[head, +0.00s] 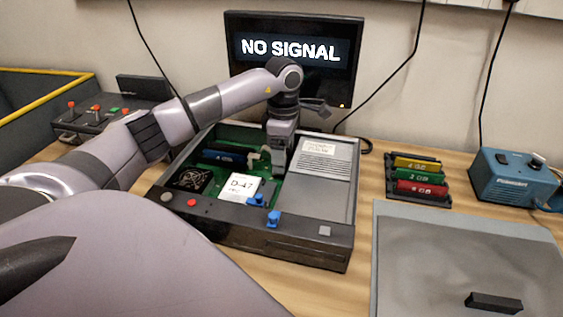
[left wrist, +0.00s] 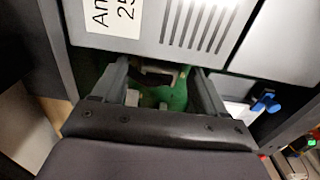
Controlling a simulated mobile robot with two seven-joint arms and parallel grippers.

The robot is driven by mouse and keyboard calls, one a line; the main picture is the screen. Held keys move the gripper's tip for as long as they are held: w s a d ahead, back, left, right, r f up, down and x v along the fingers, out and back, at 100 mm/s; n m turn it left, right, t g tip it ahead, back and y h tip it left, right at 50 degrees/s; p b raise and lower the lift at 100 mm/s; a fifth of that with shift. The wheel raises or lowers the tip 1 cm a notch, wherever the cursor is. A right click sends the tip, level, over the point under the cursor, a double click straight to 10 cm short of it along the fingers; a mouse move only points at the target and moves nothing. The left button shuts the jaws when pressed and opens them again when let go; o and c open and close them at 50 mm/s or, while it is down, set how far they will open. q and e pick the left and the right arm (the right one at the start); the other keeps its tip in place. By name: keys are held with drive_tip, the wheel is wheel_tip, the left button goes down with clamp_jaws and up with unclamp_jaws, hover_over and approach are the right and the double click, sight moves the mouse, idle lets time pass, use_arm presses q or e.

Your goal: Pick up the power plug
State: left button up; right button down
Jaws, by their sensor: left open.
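My left gripper (head: 279,160) reaches down into the open computer case (head: 300,246), beside its grey vented power supply box (head: 318,168). In the left wrist view the two fingers of the left gripper (left wrist: 158,88) are apart. Between and beyond them is a small grey and black connector-like piece (left wrist: 165,72) over the green board, perhaps the power plug; it is partly in shadow. I cannot tell whether the fingers touch it. In the head view a pale piece (head: 255,160) shows just left of the gripper. My right gripper is not in view.
Blue clips (head: 273,219) and a D-47 card (head: 240,187) sit at the case's front. Memory modules stand in a rack (head: 419,200) to the right, near a blue device (head: 513,178). A grey mat (head: 440,262) lies front right. A monitor (head: 292,55) stands behind.

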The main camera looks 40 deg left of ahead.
use_arm(q)
drive_tip(key=shift+f, duration=0.25)
drive_tip(key=c, duration=1.3)
clamp_jaws()
drive_tip(key=shift+w+r, duration=0.1)
drive_tip(key=shift+r, duration=0.05)
